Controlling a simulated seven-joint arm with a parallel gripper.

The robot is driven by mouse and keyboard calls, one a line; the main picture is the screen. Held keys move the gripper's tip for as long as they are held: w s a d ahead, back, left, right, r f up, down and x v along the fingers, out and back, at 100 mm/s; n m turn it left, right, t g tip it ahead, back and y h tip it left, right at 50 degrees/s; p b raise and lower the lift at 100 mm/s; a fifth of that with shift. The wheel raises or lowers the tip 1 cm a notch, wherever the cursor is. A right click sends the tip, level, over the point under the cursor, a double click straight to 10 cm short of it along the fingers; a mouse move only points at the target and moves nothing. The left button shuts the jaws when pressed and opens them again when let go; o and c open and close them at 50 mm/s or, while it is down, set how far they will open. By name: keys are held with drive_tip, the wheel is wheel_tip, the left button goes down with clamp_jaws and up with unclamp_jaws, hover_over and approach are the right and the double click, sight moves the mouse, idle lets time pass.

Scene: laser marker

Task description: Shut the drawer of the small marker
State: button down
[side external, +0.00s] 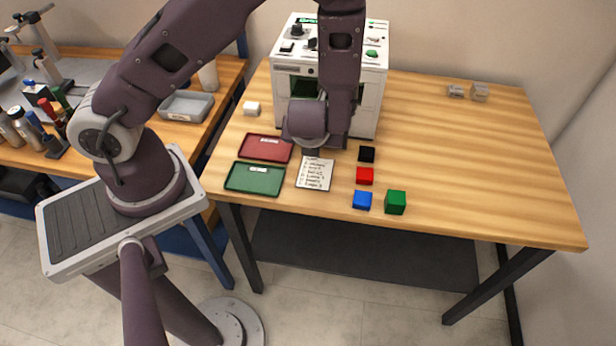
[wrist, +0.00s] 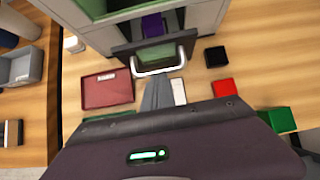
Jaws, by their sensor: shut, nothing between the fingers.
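The small marker (side external: 372,92) is a white box-shaped machine at the back of the table, with knobs and buttons on top. In the wrist view, its dark drawer (wrist: 121,50) stands out from the front, with a pale U-shaped handle (wrist: 183,60) on its outer edge. A purple block (wrist: 152,25) shows above the drawer's green floor; I cannot tell exactly what it rests on. My gripper (wrist: 158,84) is shut and empty, its fingers in front of the handle. I cannot tell whether they touch it. In the side view my arm hides the drawer.
A red tray (side external: 265,148), a green tray (side external: 254,178) and a written note (side external: 315,174) lie in front of the marker. Black (side external: 366,154), red (side external: 364,175), blue (side external: 362,199) and green (side external: 395,202) blocks lie right of them. The table's right side is mostly clear.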

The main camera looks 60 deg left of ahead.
drive_tip(key=shift+w+a, duration=1.6)
drive_tip(key=shift+r, duration=0.1)
drive_tip(key=s+d+f+v, duration=0.2)
drive_tip(key=v, duration=1.1)
drive_tip(key=s+a+r+n+g, duration=0.2)
drive_tip(key=s+a+r+n, duration=0.4)
drive_tip(key=r+n, duration=0.55)
drive_tip(key=s+d+r+n+t+h, duration=0.1)
drive_tip(key=s+d+r+n+h, duration=0.1)
drive_tip(key=n, duration=0.5)
drive_tip(key=s+d+r+n+t+h, duration=0.1)
drive_tip(key=s+d+r+n+h, duration=0.2)
drive_tip(key=s+n, duration=0.4)
drive_tip(key=shift+d+r+n+h, duration=0.3)
drive_tip(key=shift+d+r+n, duration=0.1)
drive_tip(key=shift+r+n, duration=0.25)
